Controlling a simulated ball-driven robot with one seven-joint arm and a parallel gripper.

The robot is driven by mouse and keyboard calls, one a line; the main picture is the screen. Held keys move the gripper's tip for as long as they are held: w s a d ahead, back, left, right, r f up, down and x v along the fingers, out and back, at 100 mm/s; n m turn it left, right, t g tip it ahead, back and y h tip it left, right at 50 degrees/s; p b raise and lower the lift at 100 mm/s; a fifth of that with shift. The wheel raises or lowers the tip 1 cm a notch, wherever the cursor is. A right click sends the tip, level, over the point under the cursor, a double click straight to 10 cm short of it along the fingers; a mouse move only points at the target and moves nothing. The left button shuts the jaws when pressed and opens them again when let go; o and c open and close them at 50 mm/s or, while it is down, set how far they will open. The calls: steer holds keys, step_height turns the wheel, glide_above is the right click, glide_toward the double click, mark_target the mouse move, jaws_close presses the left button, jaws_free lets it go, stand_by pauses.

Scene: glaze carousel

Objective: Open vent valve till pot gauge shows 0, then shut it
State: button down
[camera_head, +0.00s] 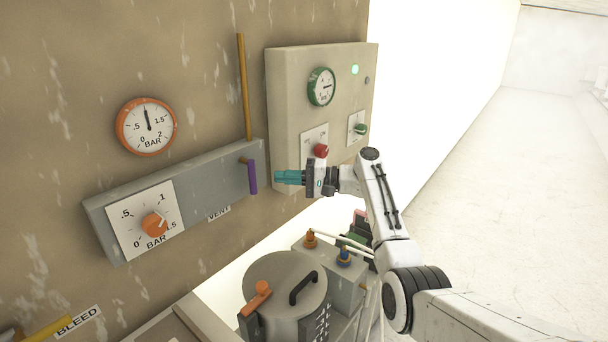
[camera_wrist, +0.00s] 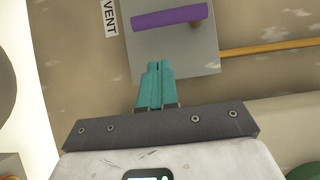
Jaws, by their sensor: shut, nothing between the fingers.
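The purple vent valve lever (camera_head: 252,178) hangs straight down from its brown pivot on the grey wall plate (camera_head: 205,185), above the VENT label (camera_head: 218,213). In the wrist view the lever (camera_wrist: 168,17) lies across the top of the picture. My gripper (camera_head: 277,177), with teal fingers, is shut and empty to the right of the lever, apart from it. Its fingertips (camera_wrist: 154,66) point toward the plate. An orange-rimmed gauge (camera_head: 147,126) marked BAR has its needle pointing almost straight up, about 1. A green-rimmed gauge (camera_head: 321,87) is too small to read. I cannot tell which is the pot gauge.
An orange knob (camera_head: 154,224) sits on a BAR dial left of the lever. A panel box (camera_head: 296,75) with a red knob (camera_head: 321,151) stands behind my gripper. Below are a lidded grey pot (camera_head: 268,277) and a BLEED label (camera_head: 78,321). A yellow pipe (camera_head: 243,85) rises above the plate.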

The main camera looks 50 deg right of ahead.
steer(key=a+p, duration=0.1)
steer(key=a, duration=0.1)
steer(key=w+a+p, duration=0.1)
steer(key=a, duration=0.1)
steer(key=shift+w+a, duration=0.1)
steer(key=shift+a, duration=0.1)
